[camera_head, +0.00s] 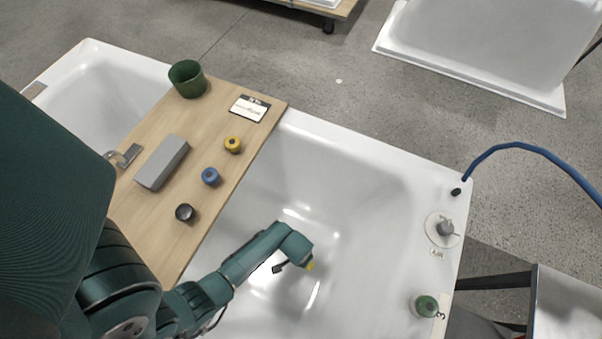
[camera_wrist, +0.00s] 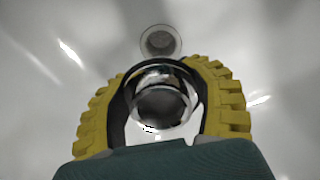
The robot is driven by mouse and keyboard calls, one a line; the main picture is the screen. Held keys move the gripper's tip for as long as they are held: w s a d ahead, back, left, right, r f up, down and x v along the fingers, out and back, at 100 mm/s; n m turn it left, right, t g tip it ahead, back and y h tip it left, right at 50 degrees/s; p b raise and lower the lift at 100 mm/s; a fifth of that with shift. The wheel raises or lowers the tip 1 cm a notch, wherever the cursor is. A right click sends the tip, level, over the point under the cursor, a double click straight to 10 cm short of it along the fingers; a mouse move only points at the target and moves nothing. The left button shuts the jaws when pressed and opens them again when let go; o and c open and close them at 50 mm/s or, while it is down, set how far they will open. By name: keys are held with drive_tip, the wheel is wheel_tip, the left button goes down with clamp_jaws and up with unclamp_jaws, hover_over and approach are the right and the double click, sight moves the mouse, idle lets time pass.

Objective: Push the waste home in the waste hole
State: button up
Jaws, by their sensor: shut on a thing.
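The waste (camera_wrist: 160,98) is a round, shiny chrome piece between the yellow fingers of my gripper (camera_wrist: 160,108) in the wrist view. My gripper is shut on it. The waste hole (camera_wrist: 160,41) shows as a round grey opening with a paler rim in the white tub floor, just above the waste in that view. The waste is apart from the hole in the picture; its height above the floor is hard to tell. In the head view, my gripper (camera_head: 309,265) is low inside the bathtub (camera_head: 375,195). The waste and the hole cannot be made out there.
A wooden board (camera_head: 222,185) lies across the tub, carrying a green cup (camera_head: 187,80), a card (camera_head: 249,108), a grey block (camera_head: 162,163) and yellow, blue and black round pieces.

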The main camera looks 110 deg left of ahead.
drive_tip(key=shift+r+p, duration=0.2)
drive_tip(key=shift+p, duration=0.15)
wheel_tip(320, 180, down, 6)
drive_tip(key=b, duration=0.4)
idle(2.0)
drive_tip(key=shift+f+b, duration=0.95)
drive_tip(key=shift+f, duration=0.45)
drive_tip(key=shift+r, duration=0.1)
drive_tip(key=shift+r+p, duration=1)
drive_tip(key=shift+p, duration=0.15)
drive_tip(key=shift+p, duration=0.35)
idle(0.7)
drive_tip(key=shift+f+b, duration=1)
drive_tip(key=shift+f, duration=0.15)
